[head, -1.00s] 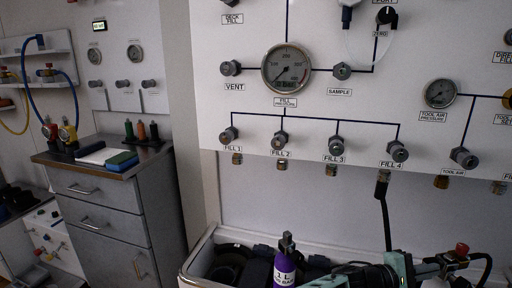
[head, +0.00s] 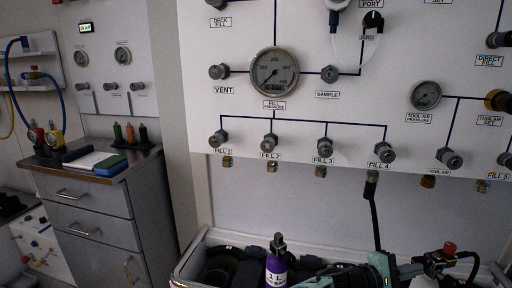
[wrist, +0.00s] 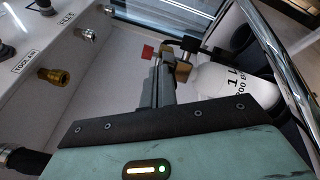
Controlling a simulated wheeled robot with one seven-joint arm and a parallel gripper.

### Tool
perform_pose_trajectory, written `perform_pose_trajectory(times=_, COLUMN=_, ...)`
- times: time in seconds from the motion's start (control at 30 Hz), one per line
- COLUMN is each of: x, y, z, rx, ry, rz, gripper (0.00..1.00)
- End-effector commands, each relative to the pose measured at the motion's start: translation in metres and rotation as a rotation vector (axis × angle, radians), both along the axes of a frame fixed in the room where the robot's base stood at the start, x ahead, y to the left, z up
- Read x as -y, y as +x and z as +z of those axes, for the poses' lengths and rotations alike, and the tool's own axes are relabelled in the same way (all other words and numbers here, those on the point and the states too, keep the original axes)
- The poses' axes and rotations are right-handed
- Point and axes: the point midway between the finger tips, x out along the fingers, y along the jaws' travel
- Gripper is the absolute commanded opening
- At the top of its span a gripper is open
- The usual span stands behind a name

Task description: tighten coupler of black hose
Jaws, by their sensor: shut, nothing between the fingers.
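The black hose (head: 374,215) hangs from the outlet under FILL 4. Its dark coupler (head: 372,177) sits at the top, at that outlet; how tight it is cannot be told. A dark ribbed piece with a metal end, possibly this hose's coupler, shows at the lower left edge of the wrist view (wrist: 20,158). My gripper (wrist: 160,75) is shut and empty, its dark fingers pointing at a red knob and brass valve beyond. In the head view my teal arm is low, right of and below the hose, and the fingertips are hard to make out.
A red knob (head: 449,247) and a purple-labelled cylinder (head: 277,265) are in the bin area below the panel. The wrist view shows a white cylinder (wrist: 225,85) with a brass valve (wrist: 183,70) close to my fingers. A brass outlet (wrist: 53,76) sticks out by TOOL AIR.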

Motion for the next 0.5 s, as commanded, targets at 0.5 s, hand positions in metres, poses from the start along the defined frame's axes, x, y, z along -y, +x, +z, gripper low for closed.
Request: perform_pose_trajectory(times=0.5, x=-0.043, y=-0.004, z=-0.002, rx=0.000, ry=0.000, rz=0.000, gripper=0.00)
